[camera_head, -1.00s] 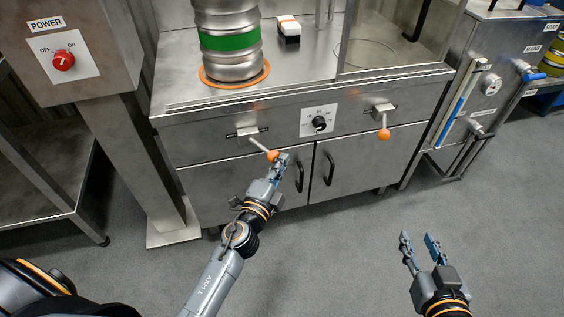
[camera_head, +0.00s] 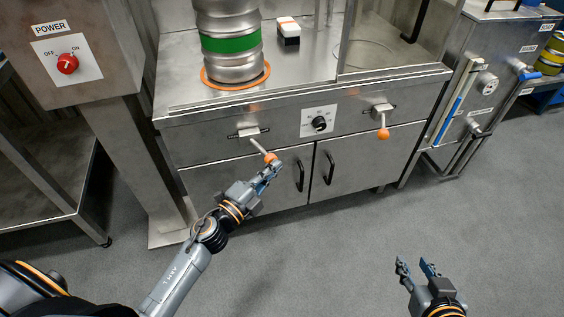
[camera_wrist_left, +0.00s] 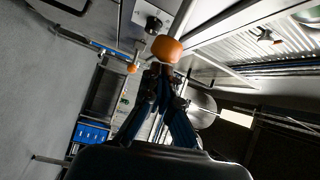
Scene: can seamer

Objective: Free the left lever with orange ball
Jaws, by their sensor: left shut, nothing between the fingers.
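The left lever (camera_head: 258,146) sticks out from the machine's front panel and slants down to the right, with an orange ball (camera_head: 270,158) at its end. My left gripper (camera_head: 274,168) is at the ball, its fingers shut with nothing between them. In the left wrist view the orange ball (camera_wrist_left: 167,48) sits just beyond the shut fingertips (camera_wrist_left: 158,70); I cannot tell whether they touch it. My right gripper (camera_head: 416,266) is open and empty over the floor at the lower right.
A second lever with an orange ball (camera_head: 383,133) hangs at the panel's right. A dial (camera_head: 319,124) sits between the levers. Cabinet doors with black handles (camera_head: 300,172) are below. A keg (camera_head: 230,45) stands on the counter. The power box (camera_head: 70,55) is at the left. The floor in front is clear.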

